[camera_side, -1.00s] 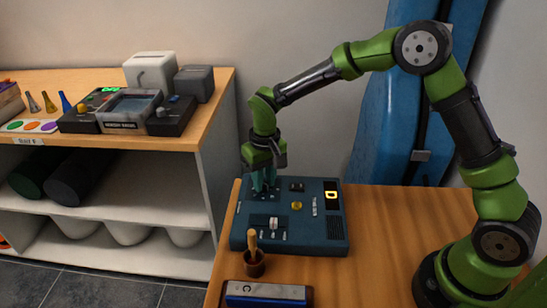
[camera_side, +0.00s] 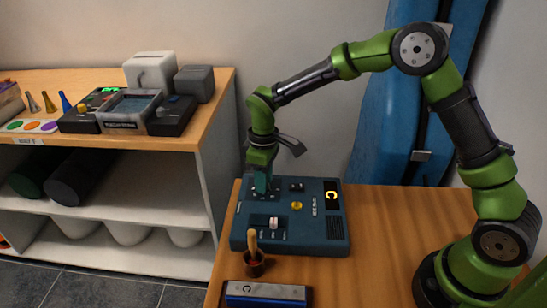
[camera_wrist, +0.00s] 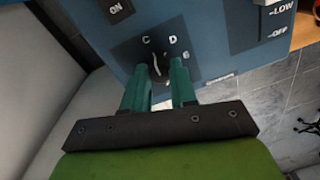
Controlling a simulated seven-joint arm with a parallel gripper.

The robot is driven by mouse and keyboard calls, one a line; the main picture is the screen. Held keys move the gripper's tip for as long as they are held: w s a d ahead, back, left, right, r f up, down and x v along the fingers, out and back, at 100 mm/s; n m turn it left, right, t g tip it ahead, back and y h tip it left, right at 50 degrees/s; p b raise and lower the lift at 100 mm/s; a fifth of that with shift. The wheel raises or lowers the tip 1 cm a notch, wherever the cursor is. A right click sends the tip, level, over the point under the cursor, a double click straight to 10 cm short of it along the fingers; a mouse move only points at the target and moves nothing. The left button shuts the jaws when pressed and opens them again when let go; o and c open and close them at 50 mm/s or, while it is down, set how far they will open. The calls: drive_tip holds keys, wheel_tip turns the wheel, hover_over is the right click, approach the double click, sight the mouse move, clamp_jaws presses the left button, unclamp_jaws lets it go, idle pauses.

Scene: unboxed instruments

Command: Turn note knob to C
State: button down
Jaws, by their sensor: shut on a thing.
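The note knob (camera_wrist: 160,66) is a dark dial on the blue instrument panel (camera_wrist: 205,35). Letters C, D and another that looks like E or G are printed around it. A pale curved line on the knob runs up toward C. My gripper (camera_wrist: 160,78) has its teal fingers on either side of the knob, shut on it. In the side view my gripper (camera_side: 262,186) reaches down to the back left of the instrument (camera_side: 300,243), and its fingers hide the knob.
The panel also carries a yellow button (camera_side: 297,205), a pale slider or wheel (camera_side: 273,222) and a LOW/OFF switch (camera_wrist: 272,5). The table's right side is clear.

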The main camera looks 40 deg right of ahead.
sight(270, 190)
idle(0.5)
drive_tip(key=c, duration=0.9)
unclamp_jaws()
wheel_tip(270, 190, up, 17)
drive_tip(key=shift+w+d, duration=0.2)
drive_tip(key=shift+d, duration=0.05)
drive_tip(key=s+d+m+t, duration=0.2)
drive_tip(key=s+m, duration=0.1)
drive_tip(key=s, duration=0.4)
drive_tip(key=s+d+r+m+t+y, duration=0.1)
drive_tip(key=s+d+m+t, duration=0.2)
drive_tip(key=s, duration=0.5)
drive_tip(key=s+d+r+m+t, duration=0.1)
drive_tip(key=s+m, duration=0.3)
drive_tip(key=s, duration=0.4)
drive_tip(key=shift+d+r+t+y, duration=0.2)
drive_tip(key=shift+d+t+y, duration=0.1)
drive_tip(key=shift+d+t, duration=0.45)
